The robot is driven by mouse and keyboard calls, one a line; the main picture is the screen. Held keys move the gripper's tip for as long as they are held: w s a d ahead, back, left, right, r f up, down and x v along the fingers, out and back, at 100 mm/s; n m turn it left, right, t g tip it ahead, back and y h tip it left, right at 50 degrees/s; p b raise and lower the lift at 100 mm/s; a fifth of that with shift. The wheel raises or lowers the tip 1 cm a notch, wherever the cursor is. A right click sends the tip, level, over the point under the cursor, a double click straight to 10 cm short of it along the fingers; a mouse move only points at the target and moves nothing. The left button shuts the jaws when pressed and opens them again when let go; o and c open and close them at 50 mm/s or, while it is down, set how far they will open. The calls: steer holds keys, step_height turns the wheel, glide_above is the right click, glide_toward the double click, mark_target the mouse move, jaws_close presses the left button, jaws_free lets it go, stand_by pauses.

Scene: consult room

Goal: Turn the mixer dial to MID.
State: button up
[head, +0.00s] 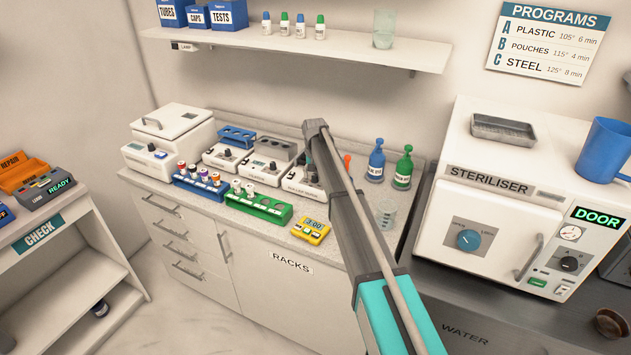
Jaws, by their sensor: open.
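Several small white machines with dark dials stand side by side on the counter (143,181). One machine (222,161) holds a blue rack, and another (263,173) has a grey top. A third machine (298,186) at the right has small lettering on its front and is partly covered by my arm. The lettering is too small to tell for sure which machine is the mixer, and the dial settings cannot be read. My grey and teal arm reaches up from the bottom right across the counter. My gripper does not show.
A blue tube rack (213,191), a green rack (258,206) and a yellow timer (311,230) line the counter's front. Blue (376,160) and green (403,168) bottles and a beaker (386,214) stand right of my arm. A steriliser (500,200) is at the right. A shelf (330,47) hangs above.

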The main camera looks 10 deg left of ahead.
steer(key=shift+f, duration=0.4)
jaws_close()
stand_by(0.4)
